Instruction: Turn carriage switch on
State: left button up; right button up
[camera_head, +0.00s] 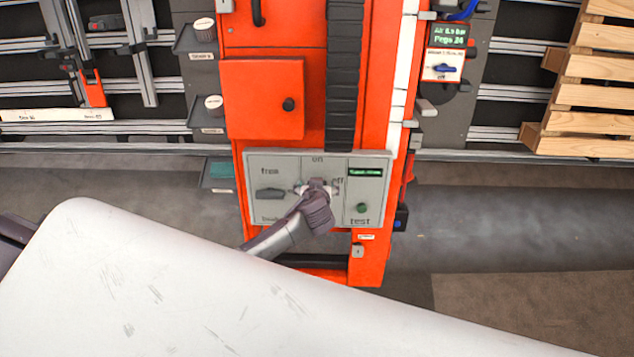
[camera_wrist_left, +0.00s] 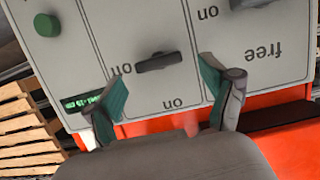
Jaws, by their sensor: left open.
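A grey control panel (camera_head: 262,166) is mounted on the orange gantry column. Its middle rotary switch (camera_wrist_left: 158,62) has a dark bar handle lying roughly level in the left wrist view, with "on" lettering near it. In the head view the labels "on" above and "off" at right show around this switch, which my gripper mostly covers. My left gripper (camera_head: 317,187) is in front of the panel's middle. In the left wrist view its open fingers (camera_wrist_left: 165,75) straddle the switch, with its handle between the fingertips; contact cannot be told. My right gripper is not in view.
A dark free/brake knob (camera_head: 270,193) is left of the switch, and a green test button (camera_head: 361,208) is right, below a small display (camera_head: 365,171). An orange box (camera_head: 262,98) juts out above. A wooden pallet (camera_head: 590,95) stands at far right.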

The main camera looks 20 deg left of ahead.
pick_arm(q)
jog(key=shift+x, duration=1.1)
jog(key=c, duration=1.2)
jog(key=shift+o, duration=0.2)
